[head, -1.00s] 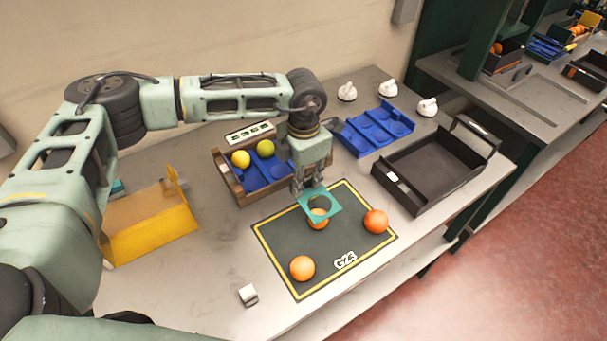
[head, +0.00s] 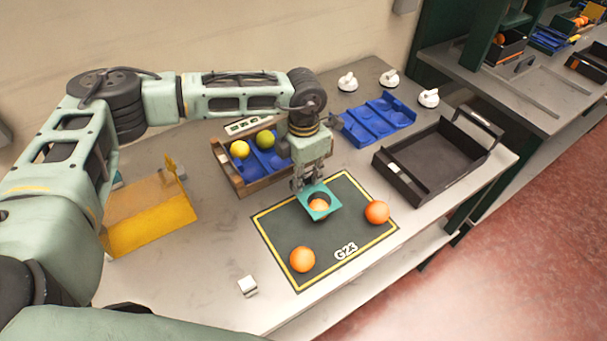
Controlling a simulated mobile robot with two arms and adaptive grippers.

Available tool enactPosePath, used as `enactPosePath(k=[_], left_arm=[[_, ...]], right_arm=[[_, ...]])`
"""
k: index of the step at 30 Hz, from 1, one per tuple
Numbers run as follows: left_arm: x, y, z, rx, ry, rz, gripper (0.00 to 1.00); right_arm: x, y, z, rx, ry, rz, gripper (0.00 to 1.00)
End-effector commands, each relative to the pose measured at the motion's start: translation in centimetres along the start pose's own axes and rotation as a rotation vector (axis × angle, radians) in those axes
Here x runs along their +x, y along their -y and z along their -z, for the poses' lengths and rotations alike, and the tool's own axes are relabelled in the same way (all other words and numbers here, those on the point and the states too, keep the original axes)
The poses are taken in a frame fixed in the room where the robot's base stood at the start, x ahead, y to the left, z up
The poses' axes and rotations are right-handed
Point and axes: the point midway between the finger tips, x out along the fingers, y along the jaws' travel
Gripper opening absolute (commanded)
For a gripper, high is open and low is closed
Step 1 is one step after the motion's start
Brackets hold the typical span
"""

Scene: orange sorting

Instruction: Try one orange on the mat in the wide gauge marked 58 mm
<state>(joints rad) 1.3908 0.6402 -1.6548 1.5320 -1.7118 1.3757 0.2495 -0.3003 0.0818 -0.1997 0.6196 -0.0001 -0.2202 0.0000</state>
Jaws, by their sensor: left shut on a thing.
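My left gripper (head: 309,184) is shut on a teal square gauge (head: 333,204) with a round hole and holds it over the dark mat (head: 280,233) marked G23. One orange (head: 318,205) shows through the hole, under or inside the ring. I cannot tell whether the ring touches it or how far it has passed through. The gauge's marking is too small to read. A second orange (head: 377,211) lies at the mat's right edge, and a third orange (head: 302,259) lies near its front edge. My right gripper is not in view.
A wooden crate (head: 242,186) with two yellow-green fruits stands behind the mat. A blue tray (head: 377,122), a black open bin (head: 423,190) and white knobs (head: 348,82) are at the back right. A small white block (head: 247,286) lies in front.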

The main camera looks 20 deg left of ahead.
Motion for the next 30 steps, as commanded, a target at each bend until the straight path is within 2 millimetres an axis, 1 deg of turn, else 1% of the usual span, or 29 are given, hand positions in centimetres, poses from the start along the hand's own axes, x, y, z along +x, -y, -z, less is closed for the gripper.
enactPosePath(k=[30], left_arm=[[1.8, 0.0, 0.0, 0.000, 0.000, 0.000, 0.00]], right_arm=[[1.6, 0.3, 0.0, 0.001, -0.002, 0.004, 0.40]])
